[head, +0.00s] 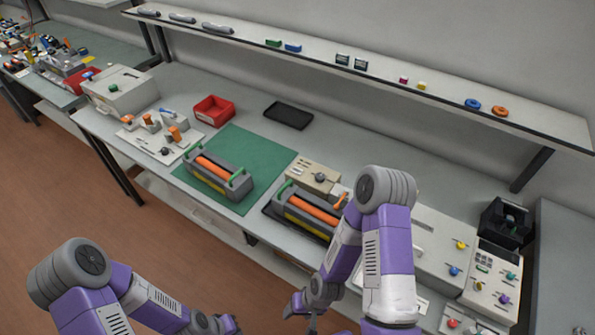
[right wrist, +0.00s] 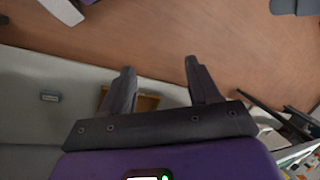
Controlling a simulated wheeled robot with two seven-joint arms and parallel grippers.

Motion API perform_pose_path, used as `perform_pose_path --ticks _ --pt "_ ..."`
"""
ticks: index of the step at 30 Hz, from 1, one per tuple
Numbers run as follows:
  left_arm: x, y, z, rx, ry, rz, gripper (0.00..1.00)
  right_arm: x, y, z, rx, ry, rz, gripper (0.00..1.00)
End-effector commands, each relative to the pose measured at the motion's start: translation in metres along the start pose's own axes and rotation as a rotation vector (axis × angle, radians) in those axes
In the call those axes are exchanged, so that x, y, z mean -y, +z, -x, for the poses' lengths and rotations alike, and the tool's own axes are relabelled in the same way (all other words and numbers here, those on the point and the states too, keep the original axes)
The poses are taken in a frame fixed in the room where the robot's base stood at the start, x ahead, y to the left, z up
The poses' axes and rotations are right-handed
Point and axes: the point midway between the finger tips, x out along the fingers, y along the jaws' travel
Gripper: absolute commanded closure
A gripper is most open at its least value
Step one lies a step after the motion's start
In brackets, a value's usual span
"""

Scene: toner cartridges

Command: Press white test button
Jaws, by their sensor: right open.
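I cannot make out a white test button. Pale panels with small coloured knobs or buttons stand at the right in the head view: one panel (head: 430,237) carries a yellow knob (head: 461,245) and a blue one (head: 454,270), and another unit (head: 483,284) carries green and purple ones. My right gripper (head: 301,304) is low in front of the bench, left of these panels and apart from them. In the right wrist view its fingers (right wrist: 161,84) are spread with nothing between them. My left gripper (head: 220,325) is at the bottom edge, partly cut off; its jaws are unclear.
A grey and orange cartridge (head: 218,173) lies on a green mat (head: 238,143). Another cartridge (head: 308,212) is partly behind my right arm. A red bin (head: 213,110) and a black tray (head: 288,115) stand farther back. A shelf (head: 330,57) overhangs the bench. The floor (head: 90,200) is clear.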

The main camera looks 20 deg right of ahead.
Motion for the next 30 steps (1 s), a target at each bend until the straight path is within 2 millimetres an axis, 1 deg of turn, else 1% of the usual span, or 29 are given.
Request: perform_pose_path --ticks 8,11,18,20,21,30 --pt "0.0 0.0 0.0 0.0 0.0 0.0 1.0 0.0 0.0 0.0 0.0 0.0 0.0 0.39" --pt "0.0 0.0 0.0 0.0 0.0 0.0 1.0 0.0 0.0 0.0 0.0 0.0 0.0 0.51" --pt "0.0 0.0 0.0 0.0 0.0 0.0 1.0 0.0 0.0 0.0 0.0 0.0 0.0 0.88" --pt "0.0 0.0 0.0 0.0 0.0 0.0 1.0 0.0 0.0 0.0 0.0 0.0 0.0 0.97" --pt "0.0 0.0 0.0 0.0 0.0 0.0 1.0 0.0 0.0 0.0 0.0 0.0 0.0 1.0" --pt "0.0 -0.0001 0.0 0.0 0.0 0.0 1.0 0.0 0.0 0.0 0.0 0.0 0.0 1.0"
